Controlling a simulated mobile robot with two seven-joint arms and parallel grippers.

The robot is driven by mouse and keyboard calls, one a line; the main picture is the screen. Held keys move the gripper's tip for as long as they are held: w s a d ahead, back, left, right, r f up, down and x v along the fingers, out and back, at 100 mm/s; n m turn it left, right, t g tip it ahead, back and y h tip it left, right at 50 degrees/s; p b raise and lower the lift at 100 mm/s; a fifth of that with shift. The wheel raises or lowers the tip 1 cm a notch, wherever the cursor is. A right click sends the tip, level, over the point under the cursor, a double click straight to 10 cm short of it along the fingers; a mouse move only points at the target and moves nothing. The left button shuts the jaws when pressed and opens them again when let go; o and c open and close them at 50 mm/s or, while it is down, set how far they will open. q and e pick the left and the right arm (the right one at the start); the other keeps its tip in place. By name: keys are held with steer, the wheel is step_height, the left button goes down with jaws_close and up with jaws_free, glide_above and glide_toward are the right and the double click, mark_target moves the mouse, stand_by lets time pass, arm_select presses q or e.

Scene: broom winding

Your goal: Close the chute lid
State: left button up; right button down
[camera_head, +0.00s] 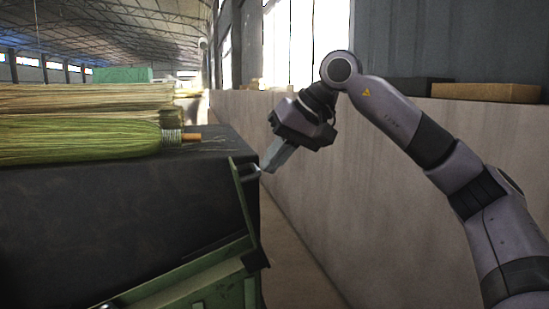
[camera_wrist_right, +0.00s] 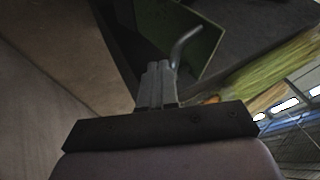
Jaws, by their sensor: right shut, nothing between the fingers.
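A green panel with a bent metal handle, which looks like the chute lid (camera_head: 243,200), stands almost edge-on at the right end of the dark bench in the head view. Its lower end meets a green frame (camera_head: 185,278). My right gripper (camera_head: 268,167) is shut and empty, pointing down and left, with its tips close to the handle (camera_head: 254,170). In the right wrist view the shut fingers (camera_wrist_right: 157,70) lie just left of the handle (camera_wrist_right: 184,46), with the green panel (camera_wrist_right: 205,48) behind. I cannot tell whether they touch. My left gripper is out of view.
Broom heads of pale and green straw (camera_head: 85,138) lie on the dark bench (camera_head: 100,205). A low pale wall (camera_head: 375,210) runs along the right, with boxes (camera_head: 485,92) behind its top. A narrow floor gap lies between bench and wall.

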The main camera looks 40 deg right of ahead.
steer(key=shift+a, duration=0.1)
steer(key=shift+w+a+r+p, duration=0.25)
steer(key=shift+w+a+p, duration=0.15)
steer(key=shift+a, duration=0.3)
steer(key=w+a+f+p, duration=0.25)
steer(key=w+a, duration=0.25)
steer(key=a, duration=0.4)
steer(key=w+a+f+n+g+h+p, duration=0.1)
steer(key=w+a+f+g+h+p, duration=0.1)
steer(key=a+f, duration=0.5)
steer(key=shift+w+f+h, duration=0.7)
steer(key=shift+w+f, duration=0.25)
steer(key=shift+f, duration=0.4)
